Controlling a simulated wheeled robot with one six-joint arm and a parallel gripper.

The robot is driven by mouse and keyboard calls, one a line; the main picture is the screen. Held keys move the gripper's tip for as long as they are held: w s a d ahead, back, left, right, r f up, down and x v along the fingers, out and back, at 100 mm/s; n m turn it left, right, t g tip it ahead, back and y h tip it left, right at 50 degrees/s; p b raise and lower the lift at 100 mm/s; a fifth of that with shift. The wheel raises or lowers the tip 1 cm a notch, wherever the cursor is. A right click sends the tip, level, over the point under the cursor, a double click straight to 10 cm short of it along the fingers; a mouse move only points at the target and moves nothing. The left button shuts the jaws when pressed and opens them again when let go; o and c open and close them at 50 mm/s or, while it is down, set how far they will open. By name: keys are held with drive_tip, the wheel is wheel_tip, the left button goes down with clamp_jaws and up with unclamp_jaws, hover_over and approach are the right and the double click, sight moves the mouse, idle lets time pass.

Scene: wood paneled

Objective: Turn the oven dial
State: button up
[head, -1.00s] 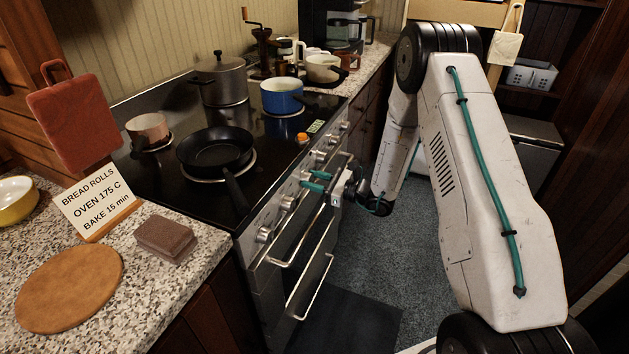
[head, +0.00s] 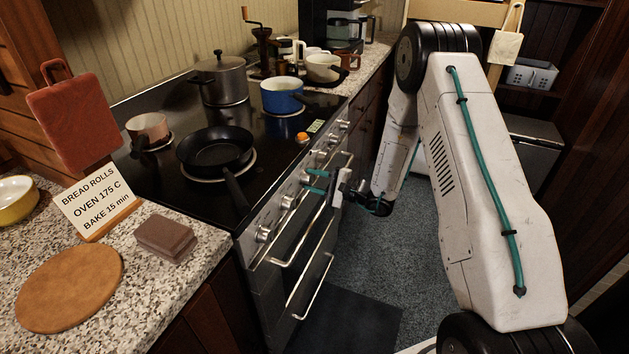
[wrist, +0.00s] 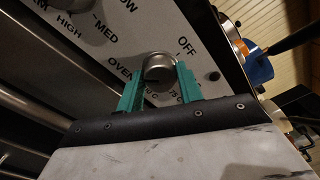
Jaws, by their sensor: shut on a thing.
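The oven dial (wrist: 159,67) is a round metal knob on the front panel, seen in the wrist view beside the printed words OVEN and OFF. My gripper (wrist: 159,78) has its two teal fingers on either side of the dial, shut on it. Part of the temperature lettering is hidden behind the fingers, and I cannot tell the dial's exact setting. In the head view my gripper (head: 310,181) is at the row of knobs on the stove front (head: 255,212).
A card (head: 96,201) reads BREAD ROLLS, OVEN 175 C, BAKE 15 min. A black pan (head: 214,148), a blue pot (head: 282,96) and a grey pot (head: 221,80) stand on the cooktop. The oven handle (head: 300,245) juts out below the knobs. The floor (head: 390,255) beside the stove is clear.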

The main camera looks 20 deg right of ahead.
drive_tip(key=n, duration=0.4)
drive_tip(key=shift+f, duration=0.1)
drive_tip(key=shift+n, duration=2.2)
drive_tip(key=shift+s+f, duration=0.1)
drive_tip(key=o, duration=1)
drive_tip(key=v, duration=0.7)
drive_tip(key=shift+s+d, duration=0.25)
drive_tip(key=shift+d, duration=0.05)
